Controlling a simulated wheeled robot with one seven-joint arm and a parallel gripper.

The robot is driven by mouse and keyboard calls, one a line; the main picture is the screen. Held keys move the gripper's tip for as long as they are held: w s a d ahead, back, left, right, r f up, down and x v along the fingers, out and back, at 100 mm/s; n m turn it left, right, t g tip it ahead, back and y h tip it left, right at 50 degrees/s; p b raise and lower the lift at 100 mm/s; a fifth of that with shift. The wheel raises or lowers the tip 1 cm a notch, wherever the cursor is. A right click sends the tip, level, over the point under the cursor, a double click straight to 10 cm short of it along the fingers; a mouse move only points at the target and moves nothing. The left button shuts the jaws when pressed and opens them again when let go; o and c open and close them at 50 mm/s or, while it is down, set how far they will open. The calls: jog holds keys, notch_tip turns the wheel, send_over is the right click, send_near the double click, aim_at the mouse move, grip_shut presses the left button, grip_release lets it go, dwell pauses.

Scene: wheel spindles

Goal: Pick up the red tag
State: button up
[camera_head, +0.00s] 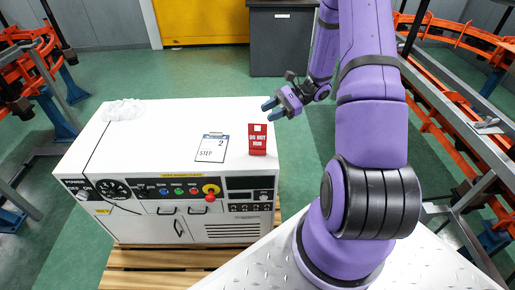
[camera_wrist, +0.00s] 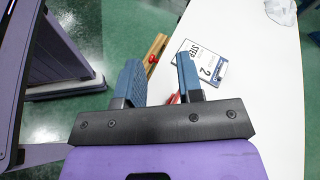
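The red tag (camera_head: 258,141), marked "DO NOT RUN", lies at the right end of the white machine's top. In the wrist view only small red parts of the tag (camera_wrist: 174,98) show, mostly hidden behind one finger and the gripper body. My gripper (camera_head: 269,110) is above and beyond the tag, near the machine's back right corner, apart from it. In the wrist view my gripper (camera_wrist: 158,68) has its two blue fingers spread, with nothing held between them.
The white machine (camera_head: 150,140) stands on a wooden pallet (camera_head: 150,268). A "STEP 2" clipboard (camera_head: 212,148) lies left of the tag. A crumpled white cloth (camera_head: 123,109) is at the far left. A dark cabinet (camera_head: 283,45) stands behind; orange racks flank both sides.

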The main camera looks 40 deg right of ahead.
aim_at(257, 148)
jog(key=s+d+f+m+t, duration=0.1)
jog(key=d+f+m+t, duration=0.25)
jog(key=f, duration=0.45)
jog(key=s+d+f+m+t, duration=0.1)
jog(key=d+f+m+t, duration=0.2)
jog(key=f+m+t, duration=0.35)
jog(key=shift+w+a+f+n+g, duration=0.25)
jog(key=shift+w+a+g, duration=0.1)
jog(key=shift+w+a, duration=0.9)
jog(key=shift+w+a+f+n+g, duration=0.25)
jog(key=shift+w+a, duration=0.75)
jog(key=shift+a, duration=0.5)
jog(key=shift+w+a+f+n+g, duration=0.2)
jog(key=shift+w+a+g, duration=0.2)
jog(key=shift+w+a, duration=0.85)
jog(key=shift+s+a, duration=0.1)
grip_shut()
